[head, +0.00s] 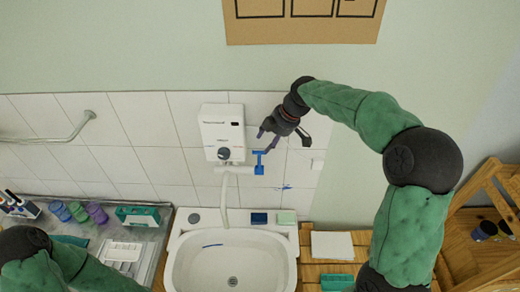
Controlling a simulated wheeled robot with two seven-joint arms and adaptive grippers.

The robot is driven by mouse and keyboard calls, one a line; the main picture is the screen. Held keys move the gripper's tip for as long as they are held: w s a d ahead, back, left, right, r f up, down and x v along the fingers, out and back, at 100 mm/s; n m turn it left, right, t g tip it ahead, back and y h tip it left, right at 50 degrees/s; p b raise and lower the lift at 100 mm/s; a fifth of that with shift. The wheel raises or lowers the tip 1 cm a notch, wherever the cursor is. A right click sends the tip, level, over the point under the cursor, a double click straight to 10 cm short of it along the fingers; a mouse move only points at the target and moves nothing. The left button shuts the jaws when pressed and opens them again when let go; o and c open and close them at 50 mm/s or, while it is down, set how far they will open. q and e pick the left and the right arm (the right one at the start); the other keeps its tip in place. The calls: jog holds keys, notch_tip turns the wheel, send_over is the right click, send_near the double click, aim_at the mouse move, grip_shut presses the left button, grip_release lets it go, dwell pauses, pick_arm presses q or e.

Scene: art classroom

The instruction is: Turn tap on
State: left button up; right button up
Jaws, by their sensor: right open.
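The tap is on the tiled wall above the sink, with a white body and a long thin white spout (225,196) hanging down over the basin. Its blue handle (258,167) sticks up at the right end of the tap body. A white wall unit (221,132) with a dark knob is just above it. My right gripper (282,138) is open and empty, above and slightly right of the blue handle, and seems apart from it. My left arm shows at the bottom left, but its gripper is out of view.
The white sink (186,264) is below the tap. A metal counter at left holds coloured cups (79,211), a green box (138,215) and a white tray (124,252). A wall rail (60,138) is at left. A wooden rack (470,225) stands at right.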

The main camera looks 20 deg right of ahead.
aim_at(260, 152)
jog(key=p+x, duration=0.1)
jog(key=x, duration=0.7)
jog(key=shift+w+d, duration=0.1)
